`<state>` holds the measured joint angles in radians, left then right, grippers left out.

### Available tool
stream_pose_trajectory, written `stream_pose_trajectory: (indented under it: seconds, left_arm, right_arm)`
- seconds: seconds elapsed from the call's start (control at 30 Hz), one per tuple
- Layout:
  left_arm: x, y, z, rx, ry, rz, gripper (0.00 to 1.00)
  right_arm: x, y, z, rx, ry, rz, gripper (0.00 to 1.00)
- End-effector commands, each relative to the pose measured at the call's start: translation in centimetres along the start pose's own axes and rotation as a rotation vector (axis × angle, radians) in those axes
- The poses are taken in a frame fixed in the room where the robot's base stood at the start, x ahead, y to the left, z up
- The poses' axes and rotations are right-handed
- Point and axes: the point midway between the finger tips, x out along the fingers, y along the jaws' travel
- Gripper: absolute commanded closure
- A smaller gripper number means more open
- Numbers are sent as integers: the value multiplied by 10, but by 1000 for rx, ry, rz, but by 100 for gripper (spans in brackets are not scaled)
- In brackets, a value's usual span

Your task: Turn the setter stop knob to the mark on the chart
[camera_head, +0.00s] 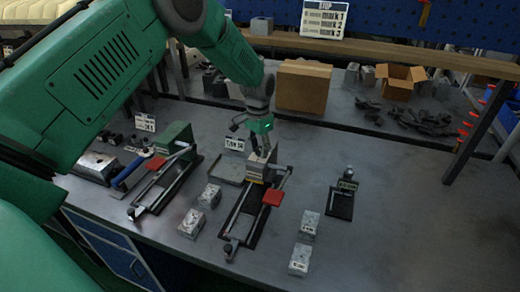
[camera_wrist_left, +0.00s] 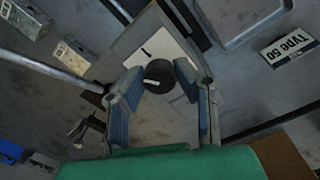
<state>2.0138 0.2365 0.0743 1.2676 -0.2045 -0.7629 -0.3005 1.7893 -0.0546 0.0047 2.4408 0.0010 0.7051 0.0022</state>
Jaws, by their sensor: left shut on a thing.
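The setter (camera_head: 258,170) stands mid-bench, a long device with a bar and a red pad. My left gripper (camera_head: 262,148) is over its far end, pointing down. In the wrist view the setter stop knob (camera_wrist_left: 158,76) is a dark round knob with a short white line pointing left. The left gripper (camera_wrist_left: 160,88) has its blue-padded fingers on both sides of the knob, shut on it. A pale plate (camera_wrist_left: 150,45) beyond the knob bears a short dark mark. The chart (camera_head: 324,18) at the back lists mark 1, mark 2 and mark 3. My right gripper is out of view.
A second device with a red pad (camera_head: 156,163) stands to the left. Metal blocks (camera_head: 208,195) lie beside the setter, with more (camera_head: 309,223) to the right. A black stand (camera_head: 341,203) is farther right. Cardboard boxes (camera_head: 304,86) stand behind. The right front bench is clear.

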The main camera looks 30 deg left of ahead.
Motion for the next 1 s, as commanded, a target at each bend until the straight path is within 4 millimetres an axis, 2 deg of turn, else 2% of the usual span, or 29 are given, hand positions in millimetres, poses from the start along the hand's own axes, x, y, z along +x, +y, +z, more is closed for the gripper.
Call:
stream_pose_trajectory:
  seconds: [0.03, 0.5, 1.0]
  left_arm:
    - [-5, -3, -6, 42, 17, -7, 100]
    - [-5, -2, -6, 436, 3, -10, 100]
    - [-5, -2, -6, 606, -3, -11, 100]
  right_arm:
    - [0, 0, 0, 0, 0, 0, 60]
    - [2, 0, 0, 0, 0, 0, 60]
    - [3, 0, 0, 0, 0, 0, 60]
